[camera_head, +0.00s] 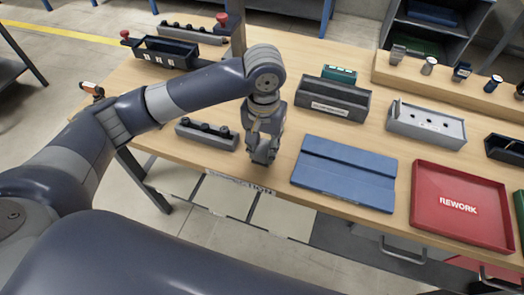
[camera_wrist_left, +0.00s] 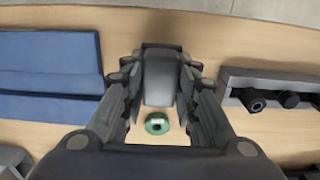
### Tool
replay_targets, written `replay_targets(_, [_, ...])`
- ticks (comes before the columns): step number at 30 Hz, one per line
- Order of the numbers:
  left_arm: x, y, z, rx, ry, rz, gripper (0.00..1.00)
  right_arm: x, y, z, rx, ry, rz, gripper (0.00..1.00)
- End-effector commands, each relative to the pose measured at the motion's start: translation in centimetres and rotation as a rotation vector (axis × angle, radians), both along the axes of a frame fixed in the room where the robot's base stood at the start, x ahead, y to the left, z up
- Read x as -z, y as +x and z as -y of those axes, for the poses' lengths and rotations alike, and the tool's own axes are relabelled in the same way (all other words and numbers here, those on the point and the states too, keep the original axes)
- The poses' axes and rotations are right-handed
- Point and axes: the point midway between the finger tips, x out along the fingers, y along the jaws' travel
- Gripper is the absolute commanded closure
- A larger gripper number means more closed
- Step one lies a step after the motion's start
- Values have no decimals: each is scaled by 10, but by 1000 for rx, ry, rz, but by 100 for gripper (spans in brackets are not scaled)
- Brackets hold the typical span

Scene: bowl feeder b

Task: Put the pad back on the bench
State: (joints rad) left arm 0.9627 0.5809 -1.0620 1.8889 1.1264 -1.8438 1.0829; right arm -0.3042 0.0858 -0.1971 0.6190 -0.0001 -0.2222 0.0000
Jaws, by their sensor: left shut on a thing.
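My left gripper (camera_head: 263,152) is low over the bench (camera_head: 222,162) near its front edge, between the blue mat and a grey strip with black knobs. In the left wrist view, the left gripper (camera_wrist_left: 160,75) has its fingers on both sides of a dark grey block (camera_wrist_left: 158,80), which I take to be the pad. It is shut on this block. I cannot tell whether the block touches the bench. A small round green thing (camera_wrist_left: 157,123) with a white label shows between the fingers, past the block. The head view does not show it. My right gripper is not in view.
The blue mat (camera_head: 345,172) is bare, right of the gripper. The knobbed strip (camera_head: 207,134) lies to the left. A red REWORK tray (camera_head: 462,205) is at right. A dark grey bin (camera_head: 332,99) and a light grey box (camera_head: 426,124) stand behind.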

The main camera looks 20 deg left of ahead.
Motion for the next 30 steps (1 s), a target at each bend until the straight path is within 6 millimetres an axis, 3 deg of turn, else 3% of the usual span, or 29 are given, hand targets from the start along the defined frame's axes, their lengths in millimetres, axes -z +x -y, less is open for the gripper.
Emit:
replay_targets(5, [6,3,-4,1,0,-2,100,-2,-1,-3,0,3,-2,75])
replay_targets(12, [35,3,-4,0,0,1,100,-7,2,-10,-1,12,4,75])
replay_targets(22, [38,2,-4,1,0,0,100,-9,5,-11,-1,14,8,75])
replay_targets(23, [38,2,-4,1,0,0,68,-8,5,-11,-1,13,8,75])
replay_targets(25, [38,3,-4,1,0,0,52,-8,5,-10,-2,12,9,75])
replay_targets(30, [38,3,-4,1,0,1,52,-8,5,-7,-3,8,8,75])
